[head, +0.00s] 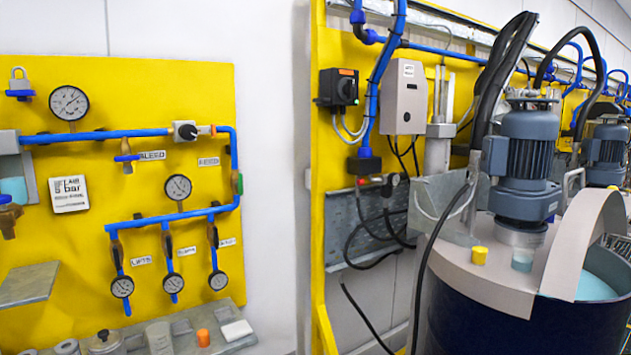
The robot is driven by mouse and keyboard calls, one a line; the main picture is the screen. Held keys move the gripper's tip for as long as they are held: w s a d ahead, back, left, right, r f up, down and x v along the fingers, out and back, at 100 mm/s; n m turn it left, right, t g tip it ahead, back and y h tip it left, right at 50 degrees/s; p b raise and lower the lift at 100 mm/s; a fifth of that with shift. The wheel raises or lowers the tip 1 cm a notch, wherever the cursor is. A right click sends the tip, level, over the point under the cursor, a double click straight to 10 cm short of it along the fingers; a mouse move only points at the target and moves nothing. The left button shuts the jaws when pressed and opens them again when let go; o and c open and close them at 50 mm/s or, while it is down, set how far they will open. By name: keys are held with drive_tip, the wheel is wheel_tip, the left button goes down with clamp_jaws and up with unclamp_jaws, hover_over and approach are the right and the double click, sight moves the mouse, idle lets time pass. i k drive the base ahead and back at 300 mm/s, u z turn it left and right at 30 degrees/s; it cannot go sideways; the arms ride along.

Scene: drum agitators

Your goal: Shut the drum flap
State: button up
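The drum (470,318) is a dark blue vessel at the lower right, cut off by the bottom edge. A beige lid (480,282) covers its left part. The flap (578,242) is a beige curved panel that stands raised at the right of the lid. Beside it the drum is open and pale blue contents (597,288) show inside. My gripper is not in view.
A grey-blue motor (528,150) stands on the lid, with a yellow cap (479,255) near it. A black cable (425,262) hangs at the drum's left. A yellow gauge panel (120,200) with blue pipes and a shelf (185,330) fills the left.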

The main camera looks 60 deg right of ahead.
sight(593, 212)
drive_tip(key=i, duration=0.65)
drive_tip(key=z, duration=3.95)
drive_tip(key=i, duration=1)
drive_tip(key=z, duration=0.3)
drive_tip(key=k, duration=0.65)
